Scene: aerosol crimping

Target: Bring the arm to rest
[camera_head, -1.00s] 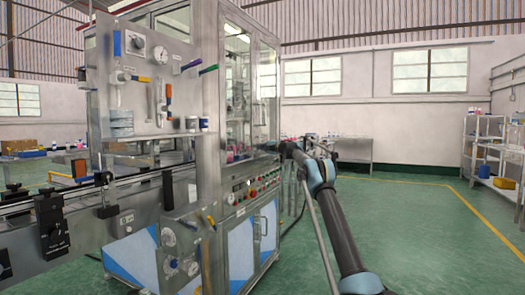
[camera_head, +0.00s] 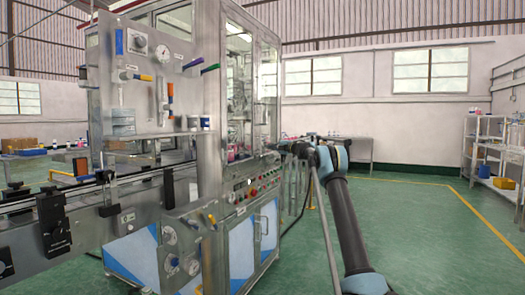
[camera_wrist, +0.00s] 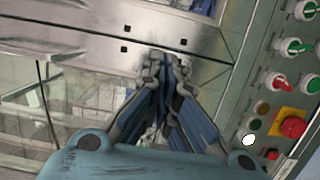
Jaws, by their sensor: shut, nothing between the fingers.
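My arm (camera_head: 348,225) reaches forward from the lower right in the head view, with its wrist end in front of the right side of the crimping machine (camera_head: 240,195). My gripper (camera_wrist: 167,62) shows in the wrist view with its fingertips together and nothing between them. Behind the fingertips is a metal rail (camera_wrist: 90,38) of the machine. In the head view the fingers are too small and hidden to make out.
A control panel (camera_head: 252,188) with knobs and a red button (camera_wrist: 292,127) is close to the right of my gripper. A conveyor (camera_head: 80,225) runs at left. Shelves (camera_head: 492,150) stand far right. The green floor (camera_head: 430,235) right of my arm is clear.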

